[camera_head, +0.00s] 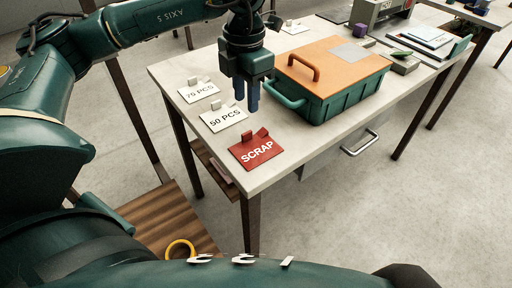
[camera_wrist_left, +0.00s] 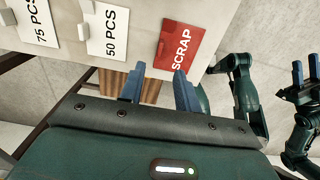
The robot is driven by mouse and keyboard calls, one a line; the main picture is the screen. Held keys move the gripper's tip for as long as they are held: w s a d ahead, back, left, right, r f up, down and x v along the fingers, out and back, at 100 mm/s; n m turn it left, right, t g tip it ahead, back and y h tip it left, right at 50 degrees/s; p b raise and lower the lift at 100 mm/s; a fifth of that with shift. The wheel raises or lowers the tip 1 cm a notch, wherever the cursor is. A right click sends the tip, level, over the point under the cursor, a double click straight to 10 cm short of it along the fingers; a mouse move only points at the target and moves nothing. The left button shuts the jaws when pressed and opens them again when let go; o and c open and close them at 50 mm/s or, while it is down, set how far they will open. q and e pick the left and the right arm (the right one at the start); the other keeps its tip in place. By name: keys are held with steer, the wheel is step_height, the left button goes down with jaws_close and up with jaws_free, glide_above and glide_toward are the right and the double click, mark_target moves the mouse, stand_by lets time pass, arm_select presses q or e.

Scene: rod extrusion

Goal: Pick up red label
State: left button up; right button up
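The red label (camera_head: 256,150), marked SCRAP, lies on the white table near its front corner, with a raised red tab on its far side. It also shows in the left wrist view (camera_wrist_left: 178,46), beyond the fingertips. My left gripper (camera_head: 246,104) points down above the table, behind the red label and beside the crate. Its two blue fingers are apart with nothing between them; they also show in the left wrist view (camera_wrist_left: 157,72). My right gripper (camera_wrist_left: 310,74) shows at the right edge of the left wrist view, with blue fingers partly cut off, away from the label.
White labels 50 PCS (camera_head: 223,117) and 75 PCS (camera_head: 198,92) lie left of the gripper. A green crate with an orange lid (camera_head: 330,62) stands close on the right. The table edge (camera_head: 310,140) runs near the red label.

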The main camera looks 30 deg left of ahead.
mark_target(247, 132)
arm_select(q)
step_height(247, 132, down, 9)
steer(key=shift+s+f, duration=0.1)
steer(key=shift+f, duration=0.1)
stand_by(0.3)
jaws_close()
stand_by(0.4)
